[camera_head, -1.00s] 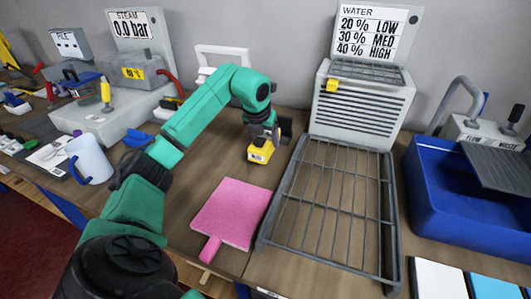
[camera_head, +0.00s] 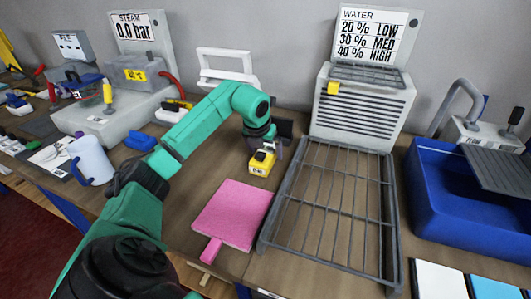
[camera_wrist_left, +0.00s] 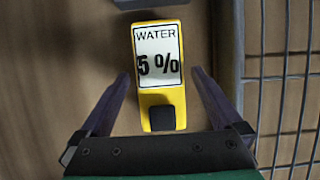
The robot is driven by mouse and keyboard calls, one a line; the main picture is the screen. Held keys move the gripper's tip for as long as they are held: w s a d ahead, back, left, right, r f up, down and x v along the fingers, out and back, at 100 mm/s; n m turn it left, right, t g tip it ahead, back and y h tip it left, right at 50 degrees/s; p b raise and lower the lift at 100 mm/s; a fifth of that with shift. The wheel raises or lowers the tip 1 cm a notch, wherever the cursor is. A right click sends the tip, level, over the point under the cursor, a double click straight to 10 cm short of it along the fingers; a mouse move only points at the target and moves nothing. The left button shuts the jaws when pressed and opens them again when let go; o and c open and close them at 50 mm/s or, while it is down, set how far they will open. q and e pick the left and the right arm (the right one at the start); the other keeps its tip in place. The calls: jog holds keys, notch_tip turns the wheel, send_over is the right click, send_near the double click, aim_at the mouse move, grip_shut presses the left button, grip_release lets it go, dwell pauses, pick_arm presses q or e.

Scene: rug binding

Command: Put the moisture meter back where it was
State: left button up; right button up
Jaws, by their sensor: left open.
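The moisture meter (camera_head: 261,163) is a small yellow block with a white display. In the left wrist view the meter (camera_wrist_left: 160,60) reads "WATER 5 %" and has a dark button at its near end. It appears to rest on the brown bench (camera_head: 190,185), between the pink pad and the vent unit. My left gripper (camera_head: 265,147) is right over it. In the wrist view the left gripper (camera_wrist_left: 160,88) is open, with one finger on each side of the meter and a visible gap on both sides. My right gripper is out of view.
A grey wire rack (camera_head: 335,205) stands close right of the meter. A pink pad (camera_head: 232,213) lies in front. The vented unit with its WATER sign (camera_head: 372,35) stands behind. A blue basin (camera_head: 425,215) is at right; a mug (camera_head: 90,160) and steam unit (camera_head: 120,112) are at left.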

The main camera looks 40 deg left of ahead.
pick_arm(q)
jog(key=v, duration=1.1)
jog(key=shift+f, duration=0.1)
jog(key=shift+f, duration=0.1)
